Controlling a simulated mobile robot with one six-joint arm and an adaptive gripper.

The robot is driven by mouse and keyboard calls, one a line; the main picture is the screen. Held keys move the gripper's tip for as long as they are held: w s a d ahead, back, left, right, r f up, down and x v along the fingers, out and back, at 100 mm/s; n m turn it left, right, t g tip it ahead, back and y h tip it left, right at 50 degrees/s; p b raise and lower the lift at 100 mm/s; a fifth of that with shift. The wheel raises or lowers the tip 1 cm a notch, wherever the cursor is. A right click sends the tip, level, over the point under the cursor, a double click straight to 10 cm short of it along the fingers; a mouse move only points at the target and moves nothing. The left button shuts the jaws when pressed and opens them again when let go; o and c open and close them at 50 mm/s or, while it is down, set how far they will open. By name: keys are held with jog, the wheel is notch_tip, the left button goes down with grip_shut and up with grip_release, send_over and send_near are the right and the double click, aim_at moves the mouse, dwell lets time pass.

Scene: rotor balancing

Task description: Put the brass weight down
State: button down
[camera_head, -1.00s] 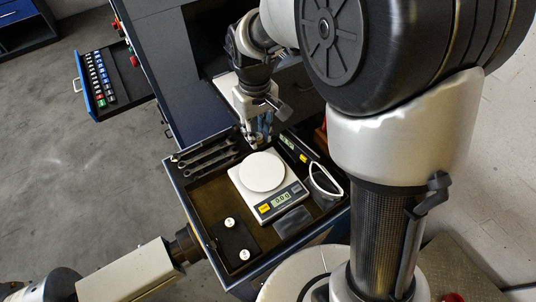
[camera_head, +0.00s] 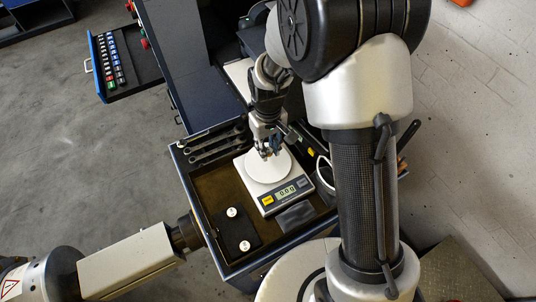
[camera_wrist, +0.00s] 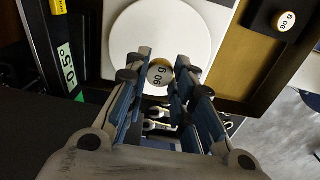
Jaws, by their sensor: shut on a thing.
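In the head view, my gripper (camera_head: 266,153) is over the back part of the round white pan (camera_head: 266,170) of the scale. The wrist view shows the pan (camera_wrist: 124,40) beyond the weight. I cannot tell whether the weight touches the pan. The scale's display (camera_head: 286,192) appears to read zero.
The scale stands in an open drawer (camera_head: 208,185). Wrenches (camera_head: 212,147) lie at its back left. A black block (camera_head: 238,230) with two white-topped weights is at front left. A white-rimmed container (camera_head: 322,172) is close to the scale's right.

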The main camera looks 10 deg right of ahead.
jog(key=shift+f, duration=2.05)
jog(key=shift+f+b, duration=0.15)
jog(key=shift+b, duration=0.25)
jog(key=c, duration=1.4)
grip_release()
jog(key=shift+o, duration=0.2)
